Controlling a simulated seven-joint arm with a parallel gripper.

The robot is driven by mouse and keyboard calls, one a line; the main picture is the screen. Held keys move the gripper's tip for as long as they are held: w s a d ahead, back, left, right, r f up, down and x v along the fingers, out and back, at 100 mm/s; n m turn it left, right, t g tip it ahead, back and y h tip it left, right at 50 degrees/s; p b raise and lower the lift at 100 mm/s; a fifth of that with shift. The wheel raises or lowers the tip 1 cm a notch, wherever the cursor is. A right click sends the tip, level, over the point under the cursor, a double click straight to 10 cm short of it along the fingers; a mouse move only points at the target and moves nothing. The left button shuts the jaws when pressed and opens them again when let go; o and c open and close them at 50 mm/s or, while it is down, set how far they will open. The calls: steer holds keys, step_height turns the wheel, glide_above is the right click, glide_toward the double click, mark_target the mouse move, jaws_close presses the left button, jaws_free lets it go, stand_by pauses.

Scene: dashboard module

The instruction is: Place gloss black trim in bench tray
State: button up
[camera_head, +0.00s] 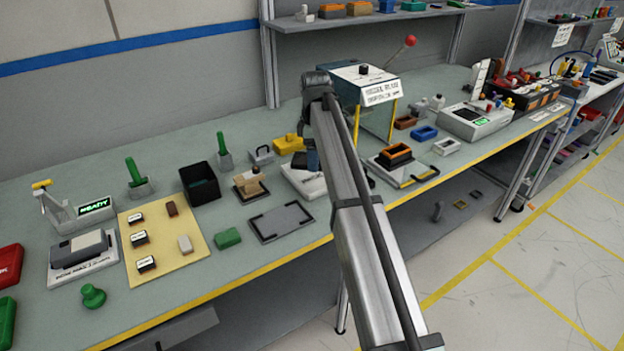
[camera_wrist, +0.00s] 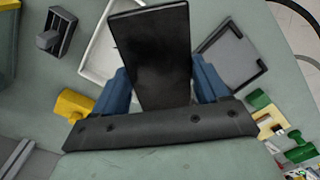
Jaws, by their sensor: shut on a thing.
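The gloss black trim (camera_wrist: 152,50) is a flat, dark, shiny rectangular panel in the wrist view. My gripper (camera_wrist: 160,82) is shut on it, with one blue finger at each side. In the head view my gripper (camera_head: 312,156) is mostly hidden behind my arm, above the bench. A white shallow tray (camera_wrist: 97,50) lies below and left of the trim in the wrist view, partly covered by it. In the head view this tray (camera_head: 298,181) shows beside my arm. A grey plate with black corner brackets (camera_wrist: 232,55) lies to the right in the wrist view.
The bracketed plate (camera_head: 280,222) sits near the bench's front edge. A black open bin (camera_head: 200,184), a yellow block (camera_head: 287,144) and a brown-topped fixture (camera_head: 251,184) stand nearby. A clear-sided press station (camera_head: 364,100) stands behind my arm.

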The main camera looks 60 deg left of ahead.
mark_target(312, 178)
steer(key=m, duration=0.2)
steer(key=a+m, duration=0.1)
steer(key=m, duration=0.1)
steer(key=w+m, duration=0.1)
steer(key=shift+a+r+m, duration=0.15)
steer(key=shift+a+m, duration=0.25)
steer(key=m, duration=0.1)
steer(key=a+m, duration=0.1)
steer(key=m, duration=0.3)
steer(key=shift+w+a+r, duration=0.1)
steer(key=shift+w+a, duration=0.05)
steer(key=shift+w, duration=0.1)
steer(key=shift+w+a+f+m, duration=0.25)
steer(key=shift+f+m, duration=1.35)
steer(key=shift+m, duration=4.25)
steer(key=shift+a+f+m, duration=0.4)
steer(key=shift+f+m, duration=1.2)
steer(key=shift+m, duration=4.2)
steer(key=shift+w+a+f+m, duration=0.25)
steer(key=shift+f+m, duration=1.35)
steer(key=shift+m, duration=4.25)
steer(key=shift+s+a+f, duration=0.1)
steer(key=shift+f, duration=0.05)
steer(key=o, duration=1.3)
